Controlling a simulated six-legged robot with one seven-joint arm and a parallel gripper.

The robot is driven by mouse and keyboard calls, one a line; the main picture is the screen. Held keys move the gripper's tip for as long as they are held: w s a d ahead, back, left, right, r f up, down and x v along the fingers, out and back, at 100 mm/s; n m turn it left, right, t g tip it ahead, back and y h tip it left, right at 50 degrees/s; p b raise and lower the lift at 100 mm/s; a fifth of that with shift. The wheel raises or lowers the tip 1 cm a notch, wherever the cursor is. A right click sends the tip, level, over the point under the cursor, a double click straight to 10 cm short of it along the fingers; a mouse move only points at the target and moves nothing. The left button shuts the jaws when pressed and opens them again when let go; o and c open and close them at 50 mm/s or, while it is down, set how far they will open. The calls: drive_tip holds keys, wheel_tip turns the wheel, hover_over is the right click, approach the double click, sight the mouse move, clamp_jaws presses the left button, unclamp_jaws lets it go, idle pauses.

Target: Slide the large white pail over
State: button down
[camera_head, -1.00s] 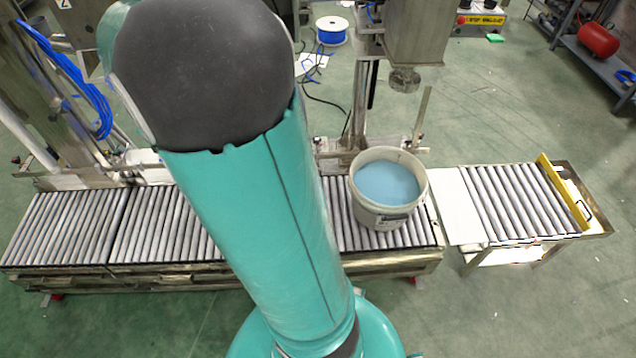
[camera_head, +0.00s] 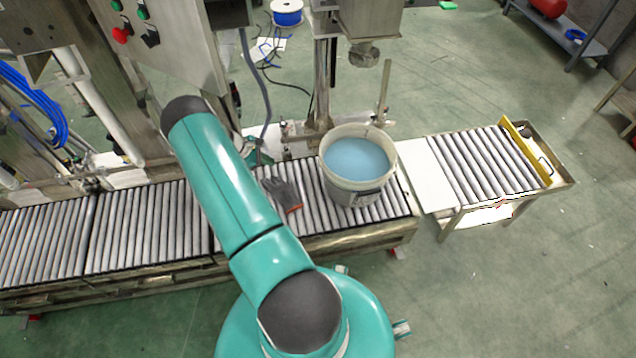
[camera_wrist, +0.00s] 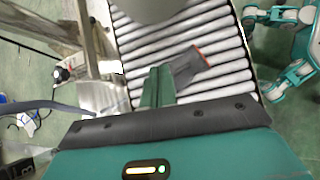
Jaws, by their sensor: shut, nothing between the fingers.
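The large white pail (camera_head: 352,190) stands upright on the roller conveyor, near its right end, with a light blue surface inside.
A grey glove (camera_head: 284,193) with an orange cuff lies on the rollers left of the pail; it also shows beside my fingers in the wrist view (camera_wrist: 187,68). A white plate (camera_head: 424,176) leads right to clear rollers (camera_head: 480,165) ending at a yellow stop (camera_head: 526,150). Metal machinery stands behind.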

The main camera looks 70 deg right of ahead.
drive_tip(key=shift+n+g, duration=0.6)
drive_tip(key=shift+n, duration=0.1)
drive_tip(key=a+x, duration=0.1)
drive_tip(key=x, duration=1.2)
drive_tip(key=a+f+x, duration=0.1)
drive_tip(key=x, duration=0.6)
drive_tip(key=shift+s+a+f, duration=0.15)
drive_tip(key=shift+s+f, duration=0.1)
drive_tip(key=shift+f, duration=0.1)
drive_tip(key=s+d, duration=0.2)
drive_tip(key=s, duration=0.1)
drive_tip(key=shift+f, duration=0.2)
drive_tip(key=shift+s+d, duration=0.2)
drive_tip(key=shift+s, duration=0.15)
